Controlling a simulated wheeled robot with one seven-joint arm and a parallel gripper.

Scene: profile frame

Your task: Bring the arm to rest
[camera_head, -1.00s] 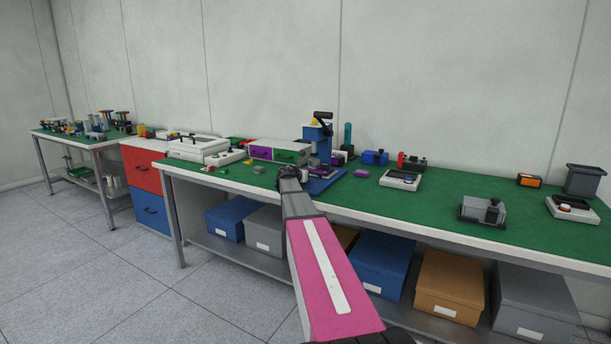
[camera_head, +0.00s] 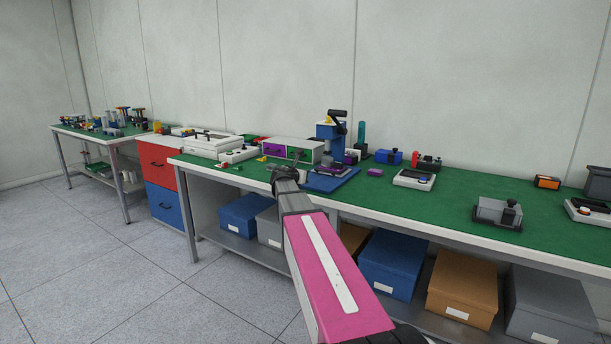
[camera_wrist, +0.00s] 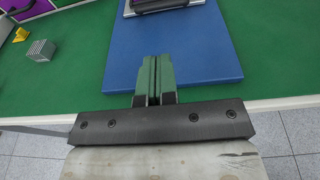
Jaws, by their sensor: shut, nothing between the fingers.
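My arm (camera_head: 330,275), with a pink and grey link, reaches forward from the bottom of the head view towards the bench. My gripper (camera_wrist: 154,75) shows in the wrist view with its two green fingers together, shut and empty. It is over the front edge of the blue base plate (camera_wrist: 185,50). In the head view the wrist end hides the fingertips, just left of the blue press (camera_head: 328,140) on that plate. I cannot tell the exact height of the fingers above the plate.
The green bench (camera_head: 432,205) holds a purple and green drawer unit (camera_head: 290,150), a purple block (camera_head: 375,172), a white tray (camera_head: 414,180) and a grey fixture (camera_head: 497,213). In the wrist view, a small grey block (camera_wrist: 41,50) lies left. Storage boxes (camera_head: 390,262) stand below. Floor at left is clear.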

